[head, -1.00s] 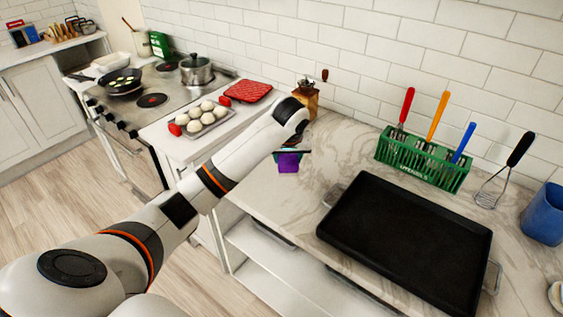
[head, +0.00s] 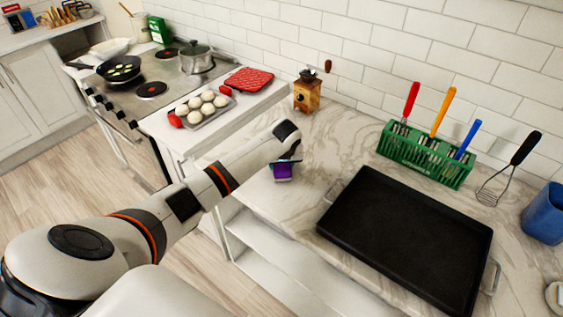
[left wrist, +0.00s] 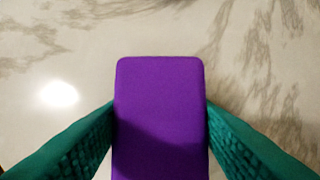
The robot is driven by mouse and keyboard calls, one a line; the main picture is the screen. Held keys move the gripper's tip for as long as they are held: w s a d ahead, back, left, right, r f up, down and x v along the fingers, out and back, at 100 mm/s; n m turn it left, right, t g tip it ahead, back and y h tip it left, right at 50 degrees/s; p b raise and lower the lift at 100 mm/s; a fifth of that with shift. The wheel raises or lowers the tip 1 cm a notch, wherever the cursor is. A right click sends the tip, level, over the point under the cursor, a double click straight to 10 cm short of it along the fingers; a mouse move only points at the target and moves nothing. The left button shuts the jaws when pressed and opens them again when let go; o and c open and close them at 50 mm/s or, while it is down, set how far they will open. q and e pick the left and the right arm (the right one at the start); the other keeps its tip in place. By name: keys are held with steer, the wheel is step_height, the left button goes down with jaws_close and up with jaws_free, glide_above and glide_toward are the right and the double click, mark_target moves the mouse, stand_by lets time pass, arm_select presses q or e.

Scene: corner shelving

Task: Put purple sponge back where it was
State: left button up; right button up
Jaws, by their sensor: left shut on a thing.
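The purple sponge (head: 282,173) is at the end of my left arm, over the marble counter near its front-left edge in the head view. My left gripper (head: 285,163) is shut on it. In the left wrist view the purple sponge (left wrist: 160,115) sits between the two green fingers of my left gripper (left wrist: 160,140), with marble behind it. I cannot tell whether the sponge touches the counter. My right gripper is not in view.
A black tray (head: 405,240) covers much of the counter to the right of the sponge. Behind are a green basket (head: 425,157) with coloured-handled tools and a wooden grinder (head: 307,92). A tray of white buns (head: 201,108) lies left. Marble between grinder and black tray is bare.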

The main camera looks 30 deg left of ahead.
arm_select(q)
steer(key=shift+f, duration=0.2)
steer(key=o, duration=0.9)
steer(key=shift+o, duration=0.2)
steer(key=shift+r, duration=0.4)
steer(key=b+v, duration=0.1)
steer(key=v, duration=1)
steer(key=shift+r, duration=0.25)
steer(key=shift+s+d+f, duration=0.1)
